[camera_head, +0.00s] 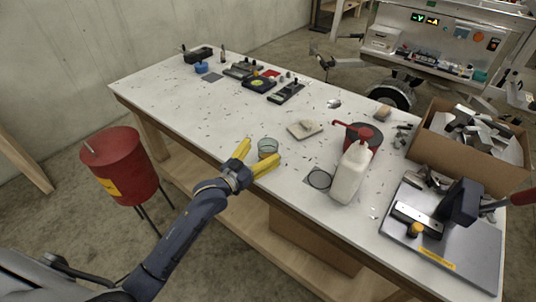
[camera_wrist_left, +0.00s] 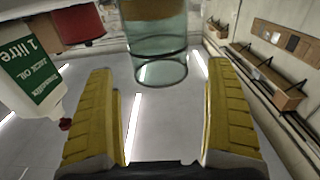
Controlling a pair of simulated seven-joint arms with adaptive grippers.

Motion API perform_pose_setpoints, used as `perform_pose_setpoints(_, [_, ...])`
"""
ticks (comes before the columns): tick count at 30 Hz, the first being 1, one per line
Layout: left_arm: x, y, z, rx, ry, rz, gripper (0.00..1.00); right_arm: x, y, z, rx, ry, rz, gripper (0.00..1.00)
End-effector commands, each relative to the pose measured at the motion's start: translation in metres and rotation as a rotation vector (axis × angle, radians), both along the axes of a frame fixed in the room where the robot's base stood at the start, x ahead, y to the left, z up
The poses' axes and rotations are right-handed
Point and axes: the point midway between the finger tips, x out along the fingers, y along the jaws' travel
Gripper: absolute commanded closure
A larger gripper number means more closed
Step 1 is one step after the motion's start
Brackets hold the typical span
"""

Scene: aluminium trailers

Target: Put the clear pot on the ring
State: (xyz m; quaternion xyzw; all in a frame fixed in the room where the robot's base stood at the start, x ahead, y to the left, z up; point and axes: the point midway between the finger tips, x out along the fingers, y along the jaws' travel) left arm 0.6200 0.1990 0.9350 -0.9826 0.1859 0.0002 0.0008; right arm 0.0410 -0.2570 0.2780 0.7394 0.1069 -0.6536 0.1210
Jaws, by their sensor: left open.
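The clear pot (camera_head: 268,147), a small greenish see-through cup, stands on the white table near its front edge. My left gripper (camera_head: 260,152) is open, with its yellow fingers at table level on either side of the pot's near side. In the left wrist view, which looks upside down, the pot (camera_wrist_left: 158,50) is centred between and beyond the fingertips, with a visible gap on both sides. The ring (camera_head: 318,179), a thin dark circle on a grey patch, lies flat on the table to the right of the pot. My right gripper is not in view.
A white bottle (camera_head: 349,174) stands just right of the ring, with a red can (camera_head: 364,138) behind it. A cardboard box (camera_head: 470,147) and metal plate (camera_head: 445,240) occupy the right. A red drum (camera_head: 121,166) stands off the table.

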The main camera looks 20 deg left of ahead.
Motion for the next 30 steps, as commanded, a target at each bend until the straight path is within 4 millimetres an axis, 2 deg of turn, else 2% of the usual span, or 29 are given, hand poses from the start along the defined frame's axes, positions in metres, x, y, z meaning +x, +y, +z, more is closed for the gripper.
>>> perform_pose_setpoints(3, [0.016, -0.005, 0.001, -0.004, -0.001, 0.0, 0.13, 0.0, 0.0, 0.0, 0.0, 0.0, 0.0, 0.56])
perform_pose_setpoints(9, [0.031, -0.012, 0.0, -0.002, -0.001, -0.002, 0.13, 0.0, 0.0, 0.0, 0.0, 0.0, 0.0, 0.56])
perform_pose_setpoints(19, [0.034, -0.013, 0.0, -0.002, -0.001, -0.002, 0.13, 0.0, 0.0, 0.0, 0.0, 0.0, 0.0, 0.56])
perform_pose_setpoints(30, [0.034, -0.013, 0.0, -0.002, -0.001, -0.002, 0.56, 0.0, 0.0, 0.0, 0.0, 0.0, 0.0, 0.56])
